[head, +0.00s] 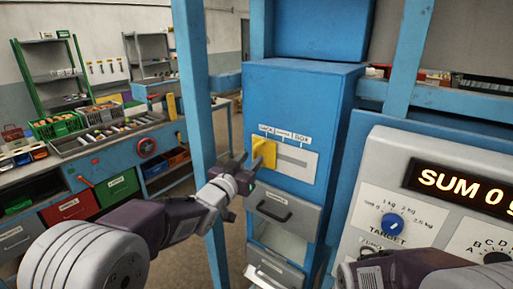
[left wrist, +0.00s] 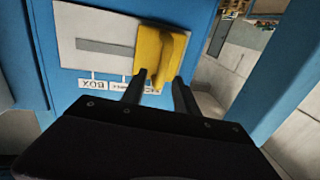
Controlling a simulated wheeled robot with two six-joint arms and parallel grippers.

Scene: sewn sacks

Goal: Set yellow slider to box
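The yellow slider (head: 266,150) sits at the left end of a slot in a white plate (head: 309,168) on the blue cabinet. The label BOX (head: 302,139) is above the slot's right part. My left gripper (head: 249,161) is at the slider, its two fingers apart. In the left wrist view the picture is turned over: the slider (left wrist: 160,50) is at the right end of the slot, and the fingers of my left gripper (left wrist: 160,78) overlap its near edge. I cannot tell whether they touch it. My right gripper is out of view.
Drawers with handles (head: 284,208) lie below the plate. A blue post (head: 196,90) stands close left of my left gripper. A grey panel with a blue TARGET knob (head: 392,225) and a lit SUM display is at the right. A workbench with bins is at the far left.

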